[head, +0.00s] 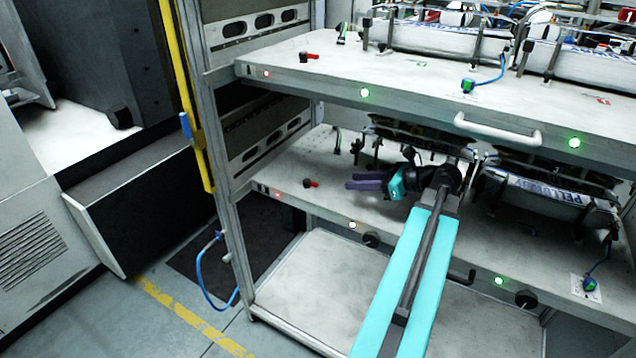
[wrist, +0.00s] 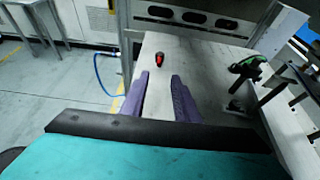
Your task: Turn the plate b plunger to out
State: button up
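A small red-and-black handle (head: 311,183) stands near the left end of the lower shelf plate (head: 330,207). It also shows in the wrist view (wrist: 158,61), just beyond the fingertips and slightly left of the middle between them. I cannot tell for sure that it is the plate b plunger, as no plate letter is readable. My gripper (head: 349,181) has purple fingers pointing left toward this handle, with a clear gap to it. In the wrist view the fingers (wrist: 163,76) are apart with nothing between them.
The upper plate (head: 400,85) overhangs my arm and carries a similar red handle (head: 309,56). Black knobs (head: 371,239) hang under the lower plate's front edge. Black fixtures (head: 420,135) stand behind my gripper. A yellow post (head: 185,90) and blue cable (head: 213,285) are left.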

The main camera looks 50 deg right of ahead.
aim_at(313, 183)
jog(key=shift+w+a, duration=0.1)
jog(key=shift+w, duration=0.1)
jog(key=shift+x, duration=6.75)
jog(key=shift+c, duration=0.4)
jog(key=shift+a, duration=0.1)
grip_shut()
